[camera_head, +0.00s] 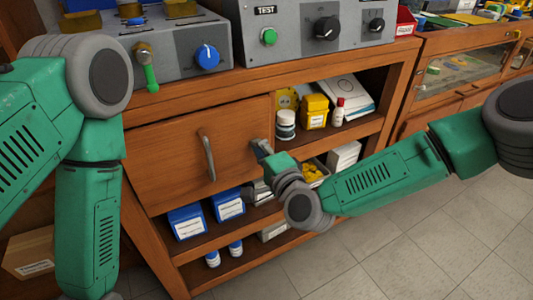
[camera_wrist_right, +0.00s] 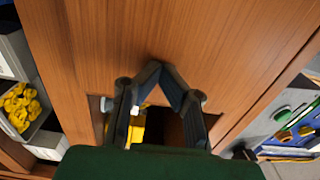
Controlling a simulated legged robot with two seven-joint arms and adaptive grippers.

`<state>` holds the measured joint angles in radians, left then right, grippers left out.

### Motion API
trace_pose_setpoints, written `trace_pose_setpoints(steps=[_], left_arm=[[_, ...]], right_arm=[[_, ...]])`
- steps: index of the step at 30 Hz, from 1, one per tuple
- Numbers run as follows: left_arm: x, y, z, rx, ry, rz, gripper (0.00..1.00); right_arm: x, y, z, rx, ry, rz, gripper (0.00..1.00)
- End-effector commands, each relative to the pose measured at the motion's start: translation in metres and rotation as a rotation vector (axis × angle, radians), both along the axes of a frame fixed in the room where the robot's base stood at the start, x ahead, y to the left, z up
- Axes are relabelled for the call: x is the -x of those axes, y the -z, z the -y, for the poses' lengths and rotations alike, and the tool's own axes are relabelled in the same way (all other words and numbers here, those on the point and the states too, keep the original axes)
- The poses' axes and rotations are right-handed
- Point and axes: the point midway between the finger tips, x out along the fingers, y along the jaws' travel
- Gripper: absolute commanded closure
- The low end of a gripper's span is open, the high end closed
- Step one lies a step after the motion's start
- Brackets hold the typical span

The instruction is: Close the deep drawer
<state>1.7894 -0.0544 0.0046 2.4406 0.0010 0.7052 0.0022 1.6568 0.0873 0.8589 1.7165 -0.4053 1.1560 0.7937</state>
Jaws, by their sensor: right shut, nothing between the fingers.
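The deep drawer (camera_head: 165,150) is a large brown wooden front on the left of the bench, with a vertical grey handle (camera_head: 206,155). I cannot tell how far it stands out. My right gripper (camera_head: 259,146) is shut and empty, at the right edge of the drawer front, to the right of the handle. In the right wrist view, the closed fingertips (camera_wrist_right: 156,68) lie over the wooden drawer front (camera_wrist_right: 190,35), near its edge; contact is unclear. The handle does not show there. My left arm hangs at the left, with its gripper out of view.
Open shelves right of the drawer hold a yellow box (camera_head: 314,111), white bottles and papers. Blue boxes (camera_head: 187,221) stand on the shelf below. Grey test panels (camera_head: 315,30) sit on the benchtop above. The tiled floor (camera_head: 330,265) in front is clear.

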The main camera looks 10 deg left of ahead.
Motion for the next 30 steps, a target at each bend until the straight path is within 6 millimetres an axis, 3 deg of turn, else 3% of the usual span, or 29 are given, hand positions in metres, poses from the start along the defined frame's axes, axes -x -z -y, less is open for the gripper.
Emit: trace_pose_setpoints(steps=[9, 30], left_arm=[[0.000, 0.004, 0.000, 0.000, 0.000, -0.001, 0.33], [0.000, 0.005, 0.000, 0.000, 0.000, 0.000, 0.33]], right_arm=[[-0.011, 0.000, -0.015, 0.002, 0.000, 0.000, 1.00], [-0.010, 0.000, -0.016, 0.001, -0.003, 0.001, 1.00]])
